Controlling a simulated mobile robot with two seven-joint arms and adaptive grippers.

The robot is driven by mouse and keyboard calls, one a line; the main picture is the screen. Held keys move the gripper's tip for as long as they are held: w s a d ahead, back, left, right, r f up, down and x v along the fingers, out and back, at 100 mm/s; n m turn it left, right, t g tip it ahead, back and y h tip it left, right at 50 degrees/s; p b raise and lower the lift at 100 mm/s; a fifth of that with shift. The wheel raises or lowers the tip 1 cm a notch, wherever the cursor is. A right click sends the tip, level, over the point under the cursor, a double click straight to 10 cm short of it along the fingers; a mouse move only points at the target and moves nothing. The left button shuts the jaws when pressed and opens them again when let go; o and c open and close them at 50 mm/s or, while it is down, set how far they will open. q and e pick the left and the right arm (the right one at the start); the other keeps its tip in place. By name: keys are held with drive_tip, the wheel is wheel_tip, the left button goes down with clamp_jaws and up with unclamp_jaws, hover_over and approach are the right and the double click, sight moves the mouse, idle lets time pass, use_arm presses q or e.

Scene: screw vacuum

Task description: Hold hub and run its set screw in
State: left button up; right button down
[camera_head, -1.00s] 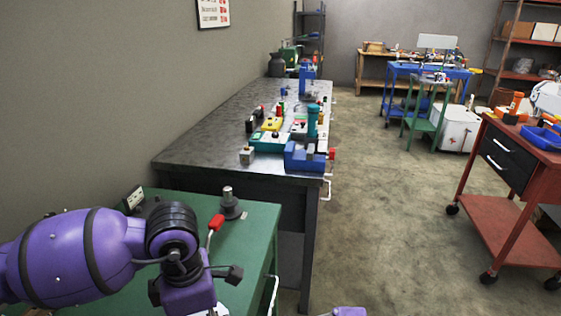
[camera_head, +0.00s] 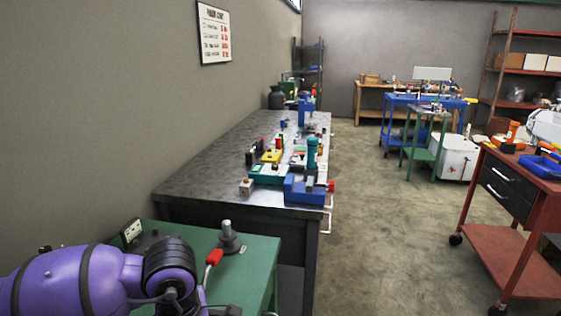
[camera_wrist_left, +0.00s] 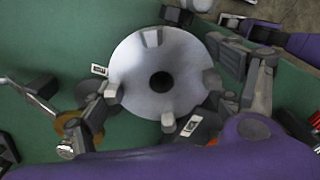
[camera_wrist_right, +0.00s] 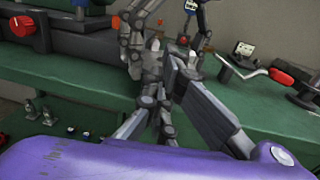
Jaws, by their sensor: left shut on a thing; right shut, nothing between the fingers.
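The hub (camera_wrist_left: 138,65) is a silver round disc with a dark hole in the middle and small light blocks at its rim. In the left wrist view it lies between the fingers of my left gripper (camera_wrist_left: 162,96), which is shut on it above a green surface. My right gripper (camera_wrist_right: 168,72) is in the right wrist view, its fingers together with nothing between them, over the green bench. Dark jointed finger-like parts lie just beyond its tips; I cannot tell what they belong to. I cannot make out the set screw. Neither gripper shows in the head view.
The green bench (camera_head: 245,272) carries a red-handled crank (camera_head: 213,258) and a grey post on a round base (camera_head: 229,240). The crank also shows in the right wrist view (camera_wrist_right: 281,77). A dark metal table (camera_head: 195,165) with fixtures stands beyond. Open floor lies to its right.

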drive_tip(key=shift+s+a, duration=0.2)
drive_tip(key=shift+a, duration=0.1)
drive_tip(key=shift+w, duration=0.45)
drive_tip(key=shift+w+f, duration=0.1)
drive_tip(key=shift+w, duration=0.65)
drive_tip(key=shift+w+d, duration=0.1)
drive_tip(key=shift+d, duration=0.05)
drive_tip(key=d, duration=0.6)
drive_tip(key=shift+r, duration=0.35)
idle(0.3)
